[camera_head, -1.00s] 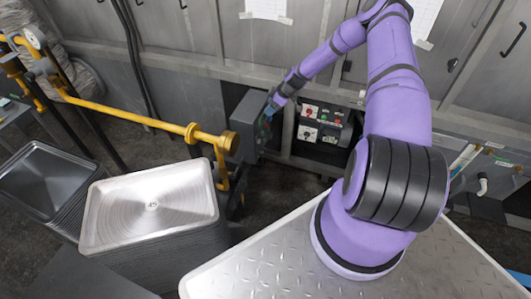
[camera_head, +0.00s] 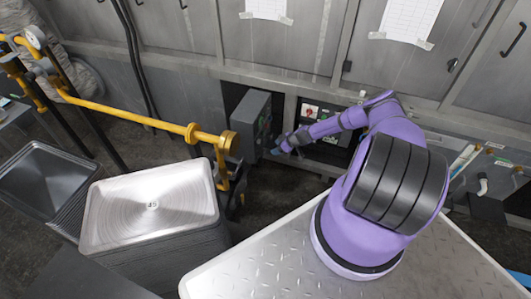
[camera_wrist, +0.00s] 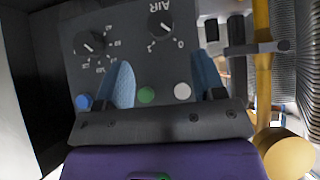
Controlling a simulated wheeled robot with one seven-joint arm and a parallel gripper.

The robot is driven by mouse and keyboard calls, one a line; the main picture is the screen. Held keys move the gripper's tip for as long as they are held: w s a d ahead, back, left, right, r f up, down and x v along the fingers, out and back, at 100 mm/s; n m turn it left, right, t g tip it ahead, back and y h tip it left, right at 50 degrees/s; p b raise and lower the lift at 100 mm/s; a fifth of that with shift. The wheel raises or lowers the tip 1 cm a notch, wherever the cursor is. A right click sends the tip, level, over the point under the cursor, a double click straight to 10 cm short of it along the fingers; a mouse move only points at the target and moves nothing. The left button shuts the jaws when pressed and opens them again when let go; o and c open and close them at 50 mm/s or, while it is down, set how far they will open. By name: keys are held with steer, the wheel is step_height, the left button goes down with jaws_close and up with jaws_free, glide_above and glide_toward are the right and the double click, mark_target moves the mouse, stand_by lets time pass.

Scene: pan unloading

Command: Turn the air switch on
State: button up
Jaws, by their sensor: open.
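The air switch (camera_wrist: 161,26) is a round black knob under an upside-down "AIR" label on a grey panel at the top of the wrist view. Marks that look like 0 and 1 sit beside it; I cannot tell surely which one it points to. In the head view, its grey control box (camera_head: 252,125) stands at centre, with the panel face turned right and seen edge-on. My gripper (camera_wrist: 166,80) is open and empty, its two blue fingers spread before the panel's lower buttons, with the knob beyond and between them. In the head view, my gripper (camera_head: 277,150) is close beside the box.
A second dial (camera_wrist: 90,43) sits beside the air knob, with blue (camera_wrist: 83,101), green (camera_wrist: 146,95) and white (camera_wrist: 183,91) buttons near the fingers. A yellow pipe (camera_head: 150,121) runs left of the box. Stacked pans (camera_head: 150,205) stand at lower left. Another switch panel (camera_head: 325,120) is behind my arm.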

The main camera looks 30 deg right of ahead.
mark_target(262, 152)
steer(key=x, duration=0.9)
steer(key=c, duration=0.9)
